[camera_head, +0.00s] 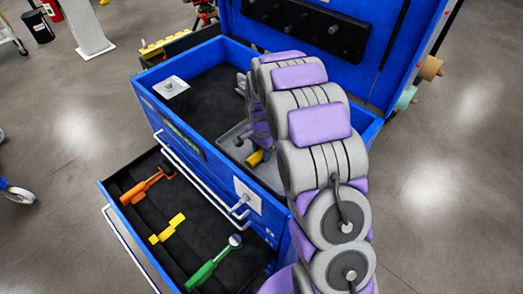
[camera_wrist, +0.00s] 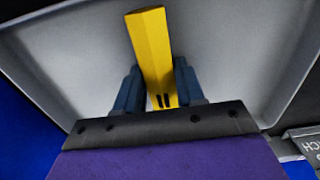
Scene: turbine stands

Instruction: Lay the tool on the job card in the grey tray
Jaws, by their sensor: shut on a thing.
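My gripper (camera_wrist: 157,88) is shut on a yellow tool (camera_wrist: 150,45), whose bar stands out between the two dark blue fingers. In the head view a yellow end of the tool (camera_head: 256,158) shows below my arm, over the grey tray (camera_head: 233,139). The tray also fills most of the wrist view (camera_wrist: 75,50), behind the tool. I cannot tell whether the tool touches the tray floor. My arm hides much of the tray in the head view. I cannot make out the job card in either view.
The tray sits inside a blue chest (camera_head: 205,130) with a raised lid (camera_head: 375,60). The open drawer (camera_head: 190,205) below holds an orange tool (camera_head: 141,188), a yellow one (camera_head: 167,229) and a green one (camera_head: 210,266).

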